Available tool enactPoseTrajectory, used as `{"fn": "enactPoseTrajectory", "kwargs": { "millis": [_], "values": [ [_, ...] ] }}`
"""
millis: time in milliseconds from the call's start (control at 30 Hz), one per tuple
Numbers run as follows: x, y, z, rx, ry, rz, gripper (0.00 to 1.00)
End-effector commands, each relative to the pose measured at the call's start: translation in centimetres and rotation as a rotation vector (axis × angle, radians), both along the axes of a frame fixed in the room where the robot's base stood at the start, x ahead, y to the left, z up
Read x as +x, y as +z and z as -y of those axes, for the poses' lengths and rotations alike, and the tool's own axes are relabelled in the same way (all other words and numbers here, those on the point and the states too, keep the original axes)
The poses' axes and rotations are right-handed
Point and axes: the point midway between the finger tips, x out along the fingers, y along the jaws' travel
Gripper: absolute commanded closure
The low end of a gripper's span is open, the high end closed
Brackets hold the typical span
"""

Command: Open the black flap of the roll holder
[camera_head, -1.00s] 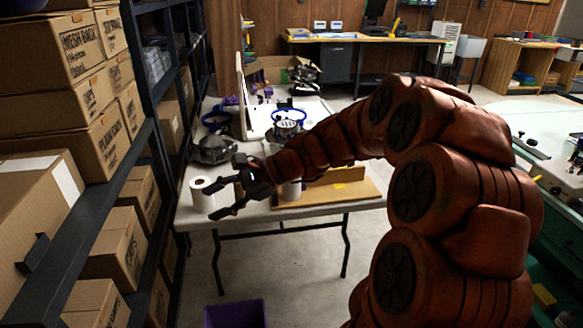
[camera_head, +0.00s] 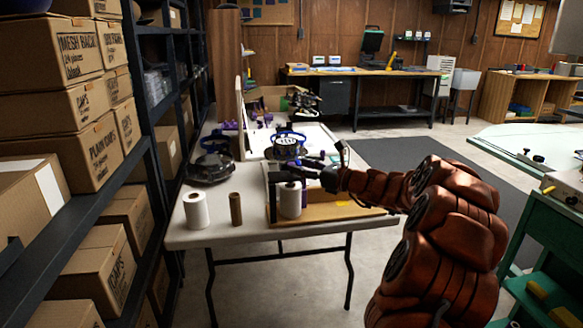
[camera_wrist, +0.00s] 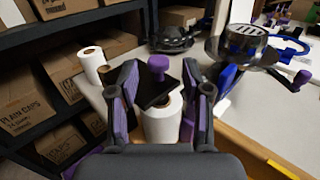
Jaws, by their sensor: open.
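In the wrist view the black flap (camera_wrist: 148,86) is a dark plate over the top of a white roll (camera_wrist: 163,120). It appears lowered over the roll. A purple knob (camera_wrist: 158,66) stands up on the flap. My gripper (camera_wrist: 160,78) is open, with one finger on each side of the flap and knob. I cannot tell whether a finger touches them. In the head view my gripper (camera_head: 287,168) is above the white roll (camera_head: 291,200) at the wooden board, and it hides most of the flap.
A loose white roll (camera_head: 196,210) and a brown tube (camera_head: 235,208) stand on the table (camera_head: 215,235) left of the holder. Shelves of boxes (camera_head: 80,120) border the left.

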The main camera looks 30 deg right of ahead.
Motion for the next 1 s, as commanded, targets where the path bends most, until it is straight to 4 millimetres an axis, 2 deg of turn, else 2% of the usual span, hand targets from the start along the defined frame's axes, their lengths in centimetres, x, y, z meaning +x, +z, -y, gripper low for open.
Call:
{"fn": "enactPoseTrajectory", "kwargs": {
  "millis": [100, 300, 667, 1000],
  "values": [
    [1.6, -0.2, -0.9, -0.002, 0.004, -0.001, 0.51],
    [3.4, -0.1, -1.6, -0.002, 0.004, -0.001, 0.51],
    [3.8, 0.0, -1.7, -0.001, 0.003, -0.001, 0.51],
    [3.8, 0.0, -1.7, -0.002, 0.002, 0.0, 0.86]
  ]
}}
